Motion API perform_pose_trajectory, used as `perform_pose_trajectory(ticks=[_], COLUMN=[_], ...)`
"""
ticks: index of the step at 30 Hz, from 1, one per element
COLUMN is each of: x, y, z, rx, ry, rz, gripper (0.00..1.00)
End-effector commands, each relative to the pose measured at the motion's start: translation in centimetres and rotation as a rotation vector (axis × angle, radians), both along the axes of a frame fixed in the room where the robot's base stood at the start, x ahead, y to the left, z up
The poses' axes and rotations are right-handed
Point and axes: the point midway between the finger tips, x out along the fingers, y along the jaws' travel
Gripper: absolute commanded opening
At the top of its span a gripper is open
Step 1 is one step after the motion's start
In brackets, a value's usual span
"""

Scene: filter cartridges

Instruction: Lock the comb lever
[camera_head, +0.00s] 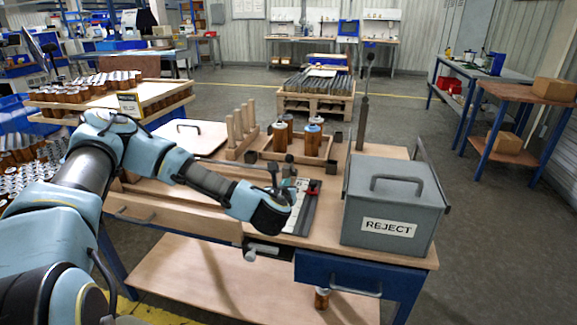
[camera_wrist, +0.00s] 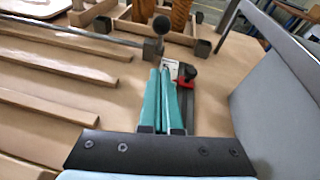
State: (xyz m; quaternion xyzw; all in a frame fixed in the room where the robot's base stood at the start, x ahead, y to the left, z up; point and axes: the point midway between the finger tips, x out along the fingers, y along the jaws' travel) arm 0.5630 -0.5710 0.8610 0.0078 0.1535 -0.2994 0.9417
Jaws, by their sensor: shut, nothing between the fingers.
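My gripper (camera_head: 289,188) is over the right half of the workbench, its fingers shut and empty. In the wrist view its teal fingers (camera_wrist: 163,85) lie side by side. A short upright lever with a dark ball knob (camera_wrist: 161,24) stands just beyond the fingertips; in the head view this knob (camera_head: 272,164) shows beside my wrist. A long thin metal rod (camera_wrist: 80,33) runs left from near its foot. Which lever is the comb lever, and whether it is locked, I cannot tell. A red part with a black knob (camera_wrist: 187,73) sits just right of the fingertips, on a dark rail.
A grey REJECT box (camera_head: 390,205) stands to the right. A tall upright lever (camera_head: 364,115) rises behind it. Wooden pegs (camera_head: 240,128) and a wooden tray (camera_head: 300,155) with brown cartridges (camera_head: 280,137) stand at the back. Wooden strips (camera_wrist: 60,65) lie left of the fingers.

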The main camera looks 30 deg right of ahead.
Motion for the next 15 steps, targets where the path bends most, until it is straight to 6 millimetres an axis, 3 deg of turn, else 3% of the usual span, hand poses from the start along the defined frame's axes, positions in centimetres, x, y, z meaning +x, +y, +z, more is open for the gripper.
perform_pose_trajectory(ticks=[7, 15], x=[3.9, 6.4], y=[-2.9, -4.5], z=[-1.1, 0.4], rx=[0.001, 0.0], ry=[-0.002, -0.001], rz=[0.0, 0.0], gripper=[0.0, 0.0])
